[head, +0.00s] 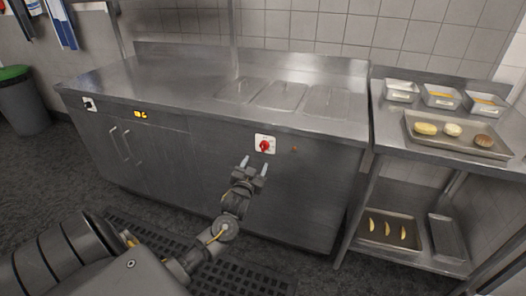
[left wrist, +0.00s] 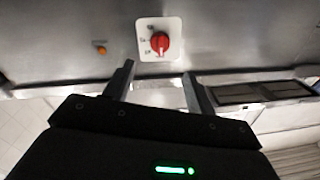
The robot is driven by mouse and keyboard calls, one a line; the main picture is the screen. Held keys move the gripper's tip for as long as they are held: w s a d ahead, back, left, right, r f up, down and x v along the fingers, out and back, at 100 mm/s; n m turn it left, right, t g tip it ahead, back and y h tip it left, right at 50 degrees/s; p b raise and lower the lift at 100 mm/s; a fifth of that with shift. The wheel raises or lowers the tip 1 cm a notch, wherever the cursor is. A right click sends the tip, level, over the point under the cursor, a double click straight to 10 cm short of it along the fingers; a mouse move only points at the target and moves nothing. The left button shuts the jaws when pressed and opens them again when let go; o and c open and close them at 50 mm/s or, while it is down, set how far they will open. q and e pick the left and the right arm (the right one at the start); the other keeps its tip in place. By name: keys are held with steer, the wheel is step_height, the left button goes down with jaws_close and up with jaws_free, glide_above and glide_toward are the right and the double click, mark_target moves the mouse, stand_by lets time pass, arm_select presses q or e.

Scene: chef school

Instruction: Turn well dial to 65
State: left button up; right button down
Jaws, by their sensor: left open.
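The well dial is a red knob (head: 264,146) on a white square plate, on the front of the steel counter (head: 170,135). In the left wrist view the red knob (left wrist: 159,42) is ahead, with a pale pointer line and small dark marks on its plate that are too blurred to read. My left gripper (head: 255,166) is open and empty, just below the dial and apart from it. Its two fingers (left wrist: 156,84) show in the left wrist view with the dial beyond and between them. My right gripper is not in view.
A small orange light (left wrist: 101,49) sits beside the dial. A yellow-lit display (head: 140,114) and another switch (head: 89,104) are farther left on the counter. A steel shelf with a tray of buns (head: 456,151) stands at the right. A black floor mat (head: 245,266) lies below.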

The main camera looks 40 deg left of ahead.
mark_target(263, 148)
arm_select(q)
steer(key=x, duration=0.9)
steer(key=shift+w, duration=0.2)
steer(key=shift+w+a+f, duration=0.1)
steer(key=shift+w+a, duration=0.15)
steer(key=shift+w, duration=0.3)
steer(key=shift+c, duration=0.6)
steer(key=c, duration=0.7)
steer(key=shift+d, duration=0.1)
steer(key=shift+c, duration=0.9)
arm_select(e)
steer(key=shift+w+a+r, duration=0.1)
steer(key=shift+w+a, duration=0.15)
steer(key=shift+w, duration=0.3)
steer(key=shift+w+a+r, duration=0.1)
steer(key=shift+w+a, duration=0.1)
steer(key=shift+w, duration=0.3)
